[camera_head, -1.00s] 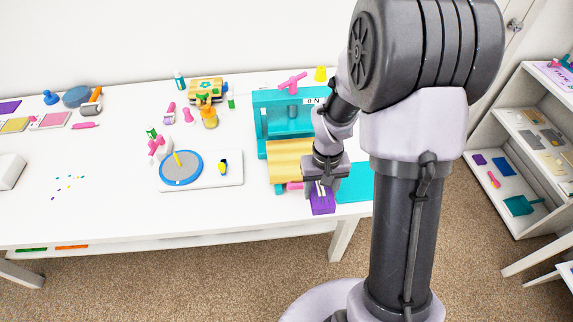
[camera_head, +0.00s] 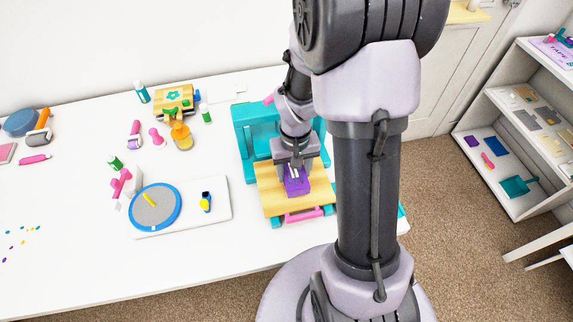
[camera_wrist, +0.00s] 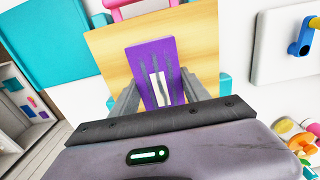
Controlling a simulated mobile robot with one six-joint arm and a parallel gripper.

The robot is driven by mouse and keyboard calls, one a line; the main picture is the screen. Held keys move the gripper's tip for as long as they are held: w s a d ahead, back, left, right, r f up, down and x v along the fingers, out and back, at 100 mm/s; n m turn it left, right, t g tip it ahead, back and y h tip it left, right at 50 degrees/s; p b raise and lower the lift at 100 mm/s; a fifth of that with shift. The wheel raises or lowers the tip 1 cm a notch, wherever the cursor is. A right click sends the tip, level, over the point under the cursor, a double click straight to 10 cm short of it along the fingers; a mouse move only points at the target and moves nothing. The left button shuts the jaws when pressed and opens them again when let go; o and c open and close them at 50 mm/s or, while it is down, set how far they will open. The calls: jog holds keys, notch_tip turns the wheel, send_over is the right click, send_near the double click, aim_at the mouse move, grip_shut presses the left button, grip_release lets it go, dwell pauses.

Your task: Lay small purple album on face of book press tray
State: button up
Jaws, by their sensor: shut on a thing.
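The small purple album (camera_head: 297,184) is in my gripper (camera_head: 294,172), over the wooden tray of the book press in the head view. In the wrist view the album (camera_wrist: 150,58) sits between my two fingers (camera_wrist: 155,88), with the tan tray face (camera_wrist: 200,40) behind it. I cannot tell whether the album touches the tray. The tray (camera_head: 272,202) sticks out from the teal book press (camera_head: 250,130) and has a pink handle (camera_head: 304,214) at its front edge. My arm hides part of the press.
A white board with a blue-rimmed grey disc (camera_head: 155,208) lies left of the press. Bottles, a pink figure (camera_head: 121,183) and a patterned box (camera_head: 174,98) stand farther left and back. The table's front left is mostly clear. Shelves (camera_head: 520,130) stand at the right.

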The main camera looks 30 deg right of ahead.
jog(key=shift+a+f, duration=0.15)
jog(key=shift+f, duration=0.45)
jog(key=shift+r, duration=0.2)
jog(key=shift+c, duration=0.8)
jog(key=shift+s, duration=0.15)
jog(key=shift+f, duration=0.1)
jog(key=o, duration=1.6)
